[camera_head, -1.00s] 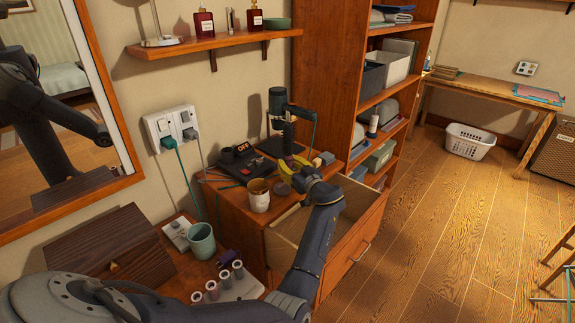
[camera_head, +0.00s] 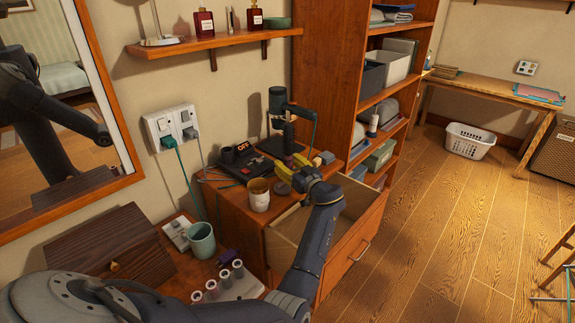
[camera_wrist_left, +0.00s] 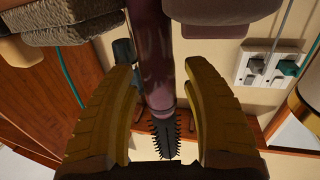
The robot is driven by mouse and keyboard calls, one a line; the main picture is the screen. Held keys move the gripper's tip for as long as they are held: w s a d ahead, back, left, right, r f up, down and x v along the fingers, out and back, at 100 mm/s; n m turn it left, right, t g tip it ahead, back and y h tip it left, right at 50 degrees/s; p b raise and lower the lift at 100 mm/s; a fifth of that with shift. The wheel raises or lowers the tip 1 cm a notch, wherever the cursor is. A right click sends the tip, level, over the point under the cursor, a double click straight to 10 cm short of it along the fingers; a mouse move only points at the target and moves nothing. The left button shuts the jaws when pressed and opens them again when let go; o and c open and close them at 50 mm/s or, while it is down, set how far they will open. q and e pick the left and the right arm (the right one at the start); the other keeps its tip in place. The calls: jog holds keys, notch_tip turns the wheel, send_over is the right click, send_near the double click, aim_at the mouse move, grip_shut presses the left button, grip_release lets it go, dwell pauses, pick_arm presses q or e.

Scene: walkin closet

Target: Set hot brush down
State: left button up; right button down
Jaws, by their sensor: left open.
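The hot brush (camera_head: 289,138) stands about upright over the cabinet top, black bristled part up and dark purple handle down. In the left wrist view its glossy purple handle (camera_wrist_left: 158,65) runs between my fingers, with the black bristles beyond. My left gripper (camera_head: 292,165) has yellow fingers on both sides of the handle. In the left wrist view the fingers stand apart with gaps beside the brush. The handle's lower end is hidden in the head view, so I cannot tell what it rests on. My right gripper is not in view.
A dark green device (camera_head: 277,100) on a stand is close behind the brush. A black OFF unit (camera_head: 241,150), a cup (camera_head: 259,196) and small blocks (camera_head: 323,158) share the cabinet top. An open drawer (camera_head: 335,232) juts out below my arm.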

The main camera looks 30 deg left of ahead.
aim_at(291, 166)
pick_arm(q)
jog(key=shift+s+d, duration=0.2)
jog(key=shift+d, duration=0.4)
jog(key=o, duration=0.4)
jog(key=shift+v, duration=2.1)
jog(key=shift+c, duration=0.2)
